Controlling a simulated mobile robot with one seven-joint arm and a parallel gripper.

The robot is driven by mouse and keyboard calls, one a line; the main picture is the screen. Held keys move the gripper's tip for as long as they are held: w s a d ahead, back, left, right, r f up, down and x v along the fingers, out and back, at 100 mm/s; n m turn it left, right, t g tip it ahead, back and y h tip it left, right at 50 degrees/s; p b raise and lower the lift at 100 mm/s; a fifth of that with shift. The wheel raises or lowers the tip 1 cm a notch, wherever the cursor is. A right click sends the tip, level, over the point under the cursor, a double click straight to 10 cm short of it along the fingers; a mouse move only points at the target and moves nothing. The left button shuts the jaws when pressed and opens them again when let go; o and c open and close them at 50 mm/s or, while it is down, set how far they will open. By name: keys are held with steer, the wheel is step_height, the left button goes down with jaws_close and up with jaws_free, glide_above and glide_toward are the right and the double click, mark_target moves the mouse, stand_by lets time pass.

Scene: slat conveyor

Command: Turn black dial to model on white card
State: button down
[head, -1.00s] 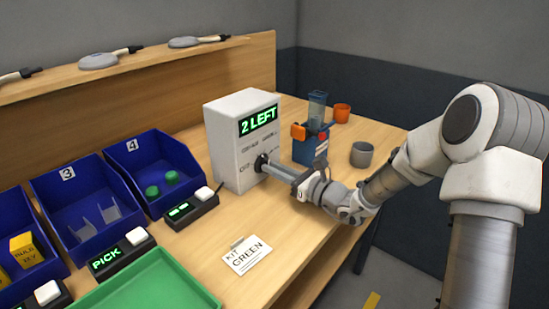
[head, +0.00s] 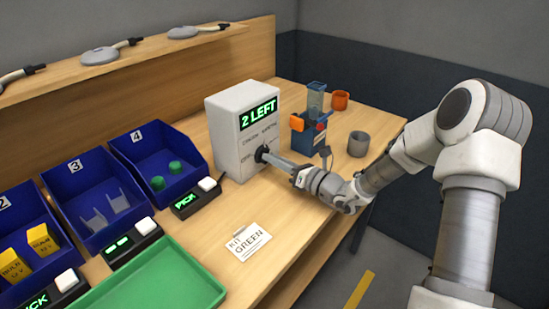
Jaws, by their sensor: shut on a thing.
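The black dial (head: 261,154) sits low on the front of a white box (head: 228,150). The box's display reads "2 LEFT" in green, with small labels below that I cannot read surely. My gripper (head: 268,156) is shut on the dial, coming from the right; its fingers hide part of the dial, and I cannot tell where the dial points. The white card (head: 248,242) lies on the table in front of the box and reads "KIT GREEN".
Blue bins (head: 97,195) stand at the left with lit button boxes before them. A green tray (head: 160,285) is at the front. A blue device (head: 308,135), a grey cup (head: 358,144) and an orange cup (head: 340,100) stand right of the box.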

steer(key=c, duration=0.9)
jaws_free()
steer(key=shift+o, duration=0.2)
steer(key=shift+d, duration=0.1)
steer(key=p+v, duration=0.1)
steer(key=v, duration=1.6)
steer(key=shift+s+d, duration=0.1)
steer(key=shift+s, duration=0.1)
